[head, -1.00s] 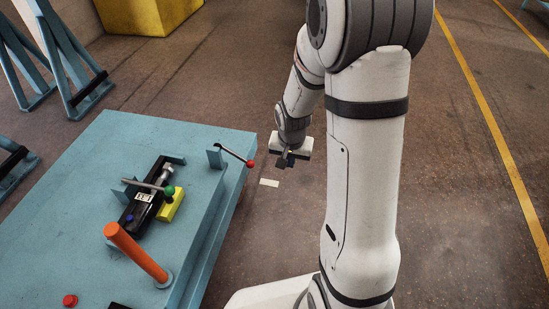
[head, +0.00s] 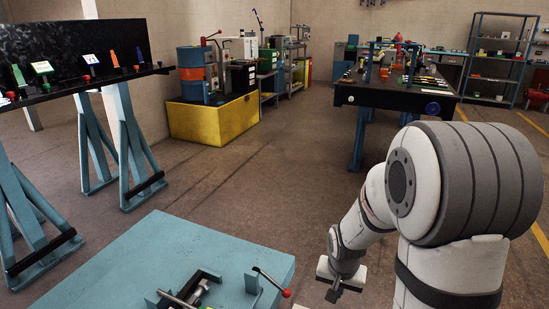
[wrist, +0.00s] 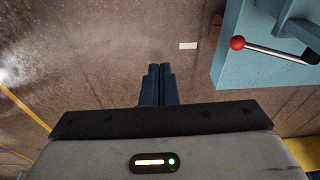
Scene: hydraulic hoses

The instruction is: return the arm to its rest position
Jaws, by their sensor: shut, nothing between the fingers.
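My gripper (head: 334,294) hangs at the end of my folded arm, just right of the blue bench (head: 180,258) in the head view. In the wrist view my gripper's two dark fingers (wrist: 156,70) are together with nothing between them, above the bare floor. A lever with a red knob (head: 287,293) stands on the bench's right corner. The red knob (wrist: 237,43) shows at the upper right of the wrist view, apart from the fingers.
A black panel on blue trestles (head: 130,160) stands at left. A yellow bin (head: 214,122) with a blue drum stands behind. A dark worktable (head: 395,97) and shelves (head: 497,50) are at the back right. The floor (head: 280,185) between is clear.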

